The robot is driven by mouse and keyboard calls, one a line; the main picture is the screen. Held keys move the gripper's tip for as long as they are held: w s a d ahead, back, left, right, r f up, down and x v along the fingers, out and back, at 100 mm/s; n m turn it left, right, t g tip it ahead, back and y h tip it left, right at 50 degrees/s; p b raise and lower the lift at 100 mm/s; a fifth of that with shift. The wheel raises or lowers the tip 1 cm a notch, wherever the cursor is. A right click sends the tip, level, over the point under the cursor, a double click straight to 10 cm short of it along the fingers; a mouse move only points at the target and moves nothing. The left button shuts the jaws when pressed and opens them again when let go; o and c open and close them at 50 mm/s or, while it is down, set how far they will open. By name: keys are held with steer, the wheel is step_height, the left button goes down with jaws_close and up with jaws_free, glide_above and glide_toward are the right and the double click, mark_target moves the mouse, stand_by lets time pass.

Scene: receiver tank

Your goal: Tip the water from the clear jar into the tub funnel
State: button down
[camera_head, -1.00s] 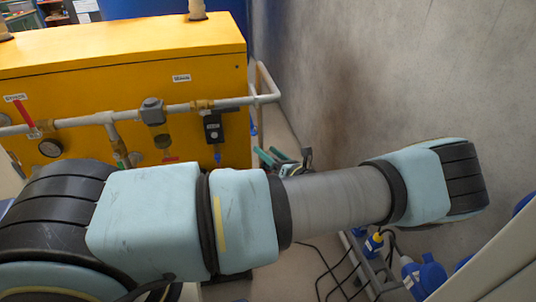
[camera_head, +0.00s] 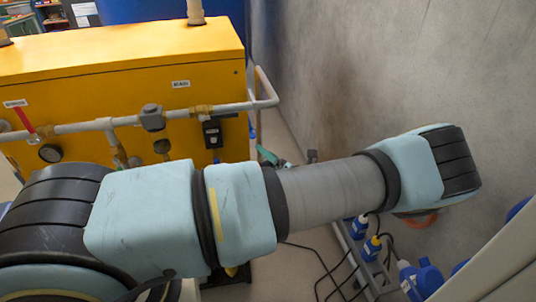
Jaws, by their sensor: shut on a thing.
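I see neither the clear jar nor the tub funnel in the head view. My gripper is not in view either. My arm crosses the lower half of the picture from left to right and covers what lies behind and below it. An orange curved piece (camera_head: 418,219) shows just under the far right joint of my arm; I cannot tell what it belongs to.
A yellow tank cabinet (camera_head: 120,65) with a grey pipe (camera_head: 80,127), gauge (camera_head: 50,153) and valves stands at left. A grey wall (camera_head: 350,80) rises at right. Blue plugs (camera_head: 425,278) and black cables lie low at right, by a pale panel edge.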

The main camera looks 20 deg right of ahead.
steer(key=shift+w+d+r+m+p, duration=0.1)
steer(key=shift+d+m+p, duration=0.05)
steer(key=shift+m, duration=0.45)
steer(key=shift+d+r+m+p, duration=0.1)
steer(key=shift+m+p, duration=0.05)
steer(key=shift+m, duration=0.45)
steer(key=m, duration=0.2)
steer(key=shift+w+d+r+m, duration=0.1)
steer(key=shift+d+r+m, duration=0.05)
steer(key=shift+d+m, duration=0.15)
steer(key=shift+w+d+r+m+p, duration=0.1)
steer(key=shift+d+m+p, duration=0.05)
steer(key=shift+m, duration=0.45)
steer(key=shift+d+m+p, duration=0.1)
steer(key=shift+m+p, duration=0.05)
steer(key=shift+m, duration=0.45)
steer(key=shift+d+m, duration=0.2)
steer(key=shift+m, duration=0.7)
steer(key=shift+w+r, duration=0.1)
